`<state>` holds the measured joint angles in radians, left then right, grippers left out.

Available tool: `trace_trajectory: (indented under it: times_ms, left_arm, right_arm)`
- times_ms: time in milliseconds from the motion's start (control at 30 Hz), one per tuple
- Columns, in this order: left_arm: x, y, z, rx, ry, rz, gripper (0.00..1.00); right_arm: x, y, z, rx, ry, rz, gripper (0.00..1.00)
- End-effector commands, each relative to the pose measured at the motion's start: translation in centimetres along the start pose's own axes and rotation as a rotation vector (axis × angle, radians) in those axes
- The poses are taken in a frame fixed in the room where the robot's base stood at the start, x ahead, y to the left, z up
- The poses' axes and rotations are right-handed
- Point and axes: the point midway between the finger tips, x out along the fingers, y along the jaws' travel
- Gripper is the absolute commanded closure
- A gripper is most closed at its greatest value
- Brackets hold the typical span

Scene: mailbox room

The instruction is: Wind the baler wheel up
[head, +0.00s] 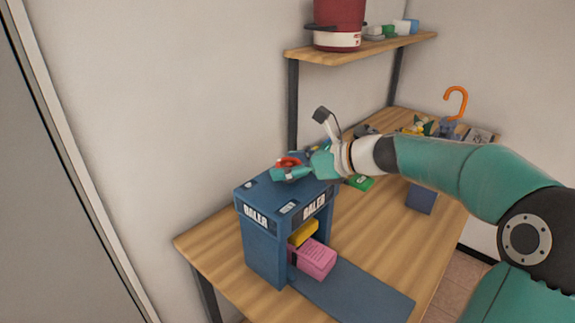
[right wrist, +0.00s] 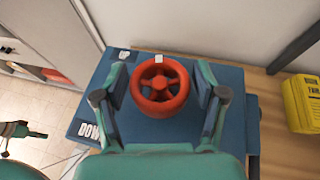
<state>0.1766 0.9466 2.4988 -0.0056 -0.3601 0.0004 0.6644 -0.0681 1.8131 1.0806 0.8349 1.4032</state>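The blue baler (head: 264,243) stands on the wooden table, with a pink block (head: 314,260) and a yellow block (head: 303,233) in its front opening. Its red wheel (head: 288,161) is on top and shows whole in the right wrist view (right wrist: 160,87). An "UP" label (right wrist: 124,55) and a "DOWN" label (right wrist: 91,130) lie left of the wheel in that view. My right gripper (head: 290,171) is over the baler top. Its open fingers (right wrist: 162,88) stand on both sides of the wheel, with a gap at each side. A teal part at the left of the right wrist view looks like my left gripper (right wrist: 20,130); its fingers are unclear.
A blue plate (head: 355,300) lies before the baler opening. A shelf (head: 300,53) with a red bucket (head: 339,20) hangs above the table (head: 375,222). Several small items and an orange hook (head: 457,95) are at the far end. A yellow box (right wrist: 302,103) lies right of the baler.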

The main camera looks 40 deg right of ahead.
Motion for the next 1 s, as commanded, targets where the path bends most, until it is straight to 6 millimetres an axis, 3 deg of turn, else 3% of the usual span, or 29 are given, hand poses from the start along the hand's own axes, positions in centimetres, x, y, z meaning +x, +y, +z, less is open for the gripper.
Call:
trace_trajectory:
  times_ms: [33,233,667,1000]
  left_arm:
    - [0.0,0.0,0.0,0.000,0.000,0.000,1.00]
    - [0.0,0.0,0.0,0.000,0.000,0.000,1.00]
    - [-1.4,0.5,0.0,0.000,0.000,0.000,1.00]
    - [-5.1,1.9,0.0,0.000,0.000,0.000,1.00]
  right_arm:
    - [0.0,0.0,0.0,0.000,0.000,0.000,0.44]
    - [-0.1,0.0,0.0,0.000,0.000,-0.001,0.76]
    - [-0.1,-0.1,0.2,-0.033,0.002,0.088,0.76]
    - [-0.3,-0.1,0.5,-0.120,0.002,0.305,0.76]
